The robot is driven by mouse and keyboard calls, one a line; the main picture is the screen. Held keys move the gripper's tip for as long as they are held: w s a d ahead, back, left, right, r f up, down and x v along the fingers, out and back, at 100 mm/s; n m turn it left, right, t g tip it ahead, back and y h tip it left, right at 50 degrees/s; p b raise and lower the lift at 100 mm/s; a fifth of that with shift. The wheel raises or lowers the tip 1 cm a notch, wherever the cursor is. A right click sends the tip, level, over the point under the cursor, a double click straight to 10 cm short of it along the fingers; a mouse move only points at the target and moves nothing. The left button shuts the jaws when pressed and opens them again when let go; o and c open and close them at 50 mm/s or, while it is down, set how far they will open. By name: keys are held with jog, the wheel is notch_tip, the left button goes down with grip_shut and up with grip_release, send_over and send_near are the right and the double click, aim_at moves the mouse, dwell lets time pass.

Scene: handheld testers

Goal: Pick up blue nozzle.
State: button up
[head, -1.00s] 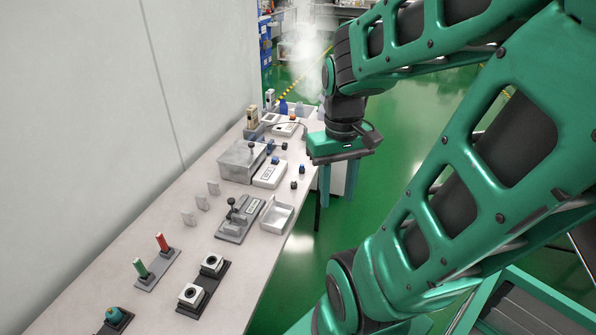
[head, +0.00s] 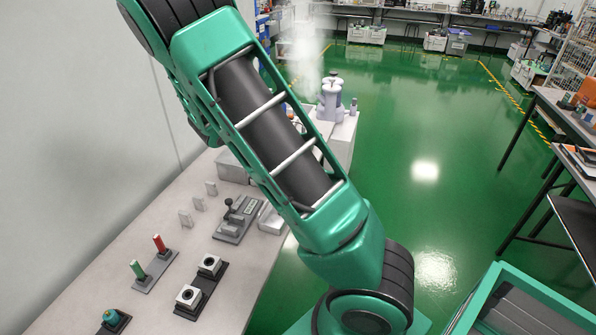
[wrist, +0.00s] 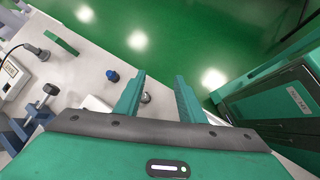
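A small blue piece (wrist: 112,76), likely the blue nozzle, stands on the light table in the wrist view, just left of my left finger. My gripper (wrist: 159,76) is open and empty. Its two green fingers point past the table edge toward the green floor, and the blue piece lies outside them. In the head view my arm covers the far part of the table, hiding my gripper and the blue piece.
A small metallic round piece (wrist: 146,97) shows by the left finger. A tester with a cable (wrist: 12,70) lies at left. In the head view, a lever device (head: 236,218) and a black base with two white blocks (head: 202,288) occupy the near table. A green-framed cart (head: 490,295) is at right.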

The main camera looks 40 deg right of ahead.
jog(key=w+n+h, duration=0.1)
jog(key=w+n, duration=0.1)
jog(key=w, duration=0.1)
jog(key=w+a+n+t+h, duration=0.1)
jog(key=w+n+h, duration=0.1)
jog(key=w+f+n+t+h, duration=0.1)
jog(key=w+n, duration=0.1)
jog(key=w, duration=0.1)
jog(key=shift+w+a+n, duration=0.15)
jog(key=shift+w+n, duration=0.15)
jog(key=shift+w, duration=0.05)
jog(key=x, duration=1)
jog(key=shift+d, duration=0.45)
jog(key=shift+c, duration=0.2)
grip_shut()
